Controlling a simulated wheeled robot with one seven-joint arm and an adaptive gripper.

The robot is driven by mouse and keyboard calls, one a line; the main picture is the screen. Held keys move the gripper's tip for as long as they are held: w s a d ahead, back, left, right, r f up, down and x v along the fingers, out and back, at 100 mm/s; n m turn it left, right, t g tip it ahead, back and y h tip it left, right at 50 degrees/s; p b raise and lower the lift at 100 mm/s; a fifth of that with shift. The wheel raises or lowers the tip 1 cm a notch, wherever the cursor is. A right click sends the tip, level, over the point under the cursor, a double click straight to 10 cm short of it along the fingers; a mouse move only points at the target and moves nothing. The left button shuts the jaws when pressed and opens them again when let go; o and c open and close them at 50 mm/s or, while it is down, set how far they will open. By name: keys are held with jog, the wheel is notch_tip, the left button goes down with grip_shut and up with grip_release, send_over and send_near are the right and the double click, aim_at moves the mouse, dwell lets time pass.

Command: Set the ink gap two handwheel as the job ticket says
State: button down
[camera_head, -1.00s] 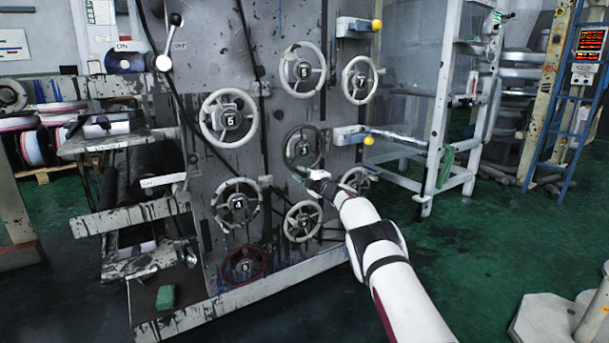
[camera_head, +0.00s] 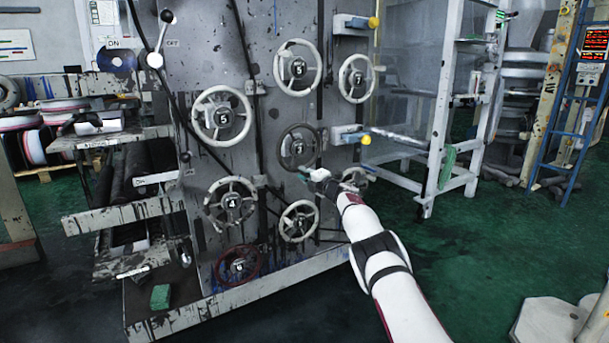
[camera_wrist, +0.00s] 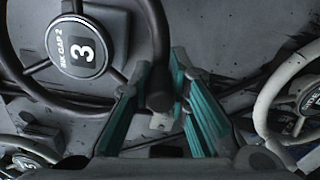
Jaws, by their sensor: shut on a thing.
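The ink gap two handwheel (camera_head: 316,139) is the dark wheel in the middle of the press panel. In the wrist view its rim (camera_wrist: 110,103) and hub label "INK GAP 2" (camera_wrist: 78,46) fill the upper left; the hub shows 3. My gripper (camera_head: 306,174) is at the wheel's lower edge. In the wrist view my gripper's teal fingers (camera_wrist: 160,75) are closed on either side of a dark, knob-like part of the wheel (camera_wrist: 158,96). The fingers partly hide this part. I cannot make out a job ticket's text.
Several other handwheels surround it: a pale one (camera_head: 223,94) at upper left, one reading 4 (camera_head: 212,213) at lower left, and a pale one (camera_head: 299,236) below. Yellow-knobbed blocks (camera_head: 346,134) jut out at right.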

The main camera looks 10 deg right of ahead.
jog(key=shift+d+f, duration=0.15)
jog(key=c, duration=1.5)
grip_release()
jog(key=shift+v, duration=6)
